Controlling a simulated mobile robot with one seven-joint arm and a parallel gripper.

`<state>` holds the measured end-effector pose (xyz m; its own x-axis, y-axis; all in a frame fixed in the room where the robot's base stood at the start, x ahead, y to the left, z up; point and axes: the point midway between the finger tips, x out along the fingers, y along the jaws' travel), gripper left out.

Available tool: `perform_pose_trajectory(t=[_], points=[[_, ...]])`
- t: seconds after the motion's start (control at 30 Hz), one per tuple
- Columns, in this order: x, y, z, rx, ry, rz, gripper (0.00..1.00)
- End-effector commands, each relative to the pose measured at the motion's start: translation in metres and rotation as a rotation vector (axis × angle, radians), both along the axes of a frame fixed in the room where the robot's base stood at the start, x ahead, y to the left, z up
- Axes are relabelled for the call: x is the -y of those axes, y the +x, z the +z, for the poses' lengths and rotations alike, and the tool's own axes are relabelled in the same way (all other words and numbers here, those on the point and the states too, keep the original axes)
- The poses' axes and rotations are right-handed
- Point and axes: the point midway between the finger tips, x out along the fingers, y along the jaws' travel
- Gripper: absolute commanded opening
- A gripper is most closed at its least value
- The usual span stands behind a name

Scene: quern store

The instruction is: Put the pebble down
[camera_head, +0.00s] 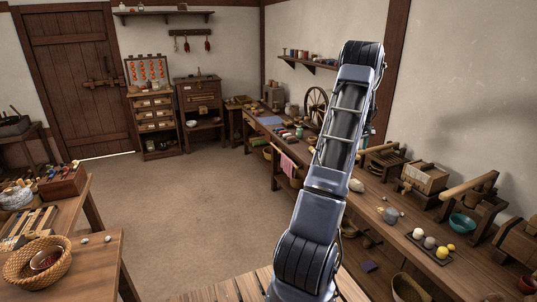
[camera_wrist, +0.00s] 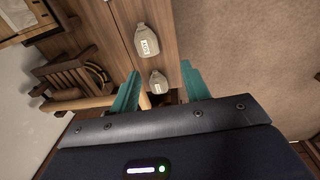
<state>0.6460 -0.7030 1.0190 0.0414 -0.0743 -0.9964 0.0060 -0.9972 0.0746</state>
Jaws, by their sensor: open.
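In the wrist view my gripper (camera_wrist: 159,72) is open, its two teal fingers apart. A small grey, rounded object with a white label (camera_wrist: 158,82) shows between the fingers, and I cannot tell how far beyond them it is. A larger, similar labelled one (camera_wrist: 146,42) lies on the wooden surface past the fingertips. Neither is clearly a pebble. In the head view a pale stone-like lump (camera_head: 356,185) and a greyish one (camera_head: 390,215) lie on the long bench (camera_head: 375,205). My arm hides most of my gripper there.
Wooden devices line the wall. Two small pale lumps lie on the left table (camera_head: 95,262) beside a wicker basket (camera_head: 38,260). The middle floor is clear.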

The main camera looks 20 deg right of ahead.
Motion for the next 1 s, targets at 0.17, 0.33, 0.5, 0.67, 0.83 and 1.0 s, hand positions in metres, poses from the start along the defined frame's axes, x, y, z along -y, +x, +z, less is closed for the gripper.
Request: perform_pose_trajectory(t=[0.17, 0.33, 0.5, 0.67, 0.83, 1.0], points=[[-0.075, 0.023, 0.059, 0.027, -0.022, 0.007, 0.47], [-0.146, 0.031, 0.106, 0.053, -0.036, 0.007, 0.47], [-0.217, 0.029, 0.146, 0.082, -0.047, 0.01, 0.47], [-0.282, 0.017, 0.177, 0.11, -0.052, 0.011, 0.47], [-0.348, -0.004, 0.204, 0.143, -0.053, 0.009, 0.47], [-0.409, -0.032, 0.224, 0.178, -0.049, 0.011, 0.47]])
